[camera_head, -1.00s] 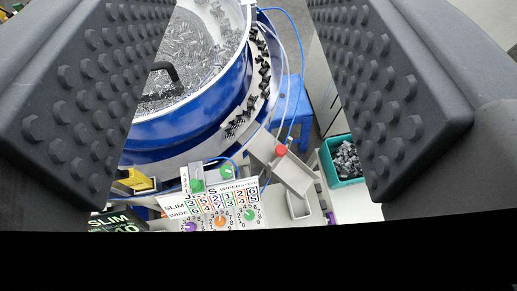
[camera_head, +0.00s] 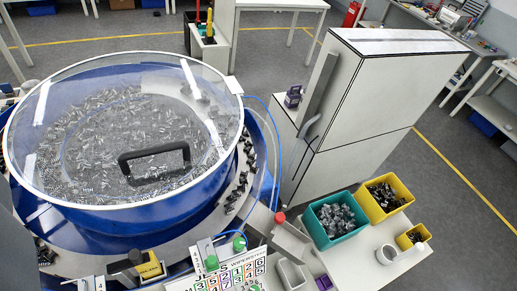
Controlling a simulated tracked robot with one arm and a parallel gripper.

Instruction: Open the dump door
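The large blue bowl (camera_head: 190,205) stands at the left under a clear round lid with a black handle (camera_head: 154,160). Many small metal connectors lie inside it. A line of dark connectors (camera_head: 240,185) sits on the track along its right side. A grey metal chute with a red knob (camera_head: 280,217) is at the lower right of the bowl. No part is labelled as the dump door, and I cannot tell from this view whether one is open or shut. My gripper's fingers are not in view.
A teal bin (camera_head: 335,236) of metal parts, a yellow bin (camera_head: 402,197) of dark parts, and a small yellow bin (camera_head: 416,243) stand right of the chute beside a white cup (camera_head: 388,257). A numbered settings card (camera_head: 228,275) is at the bottom. A white cabinet (camera_head: 370,95) stands behind.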

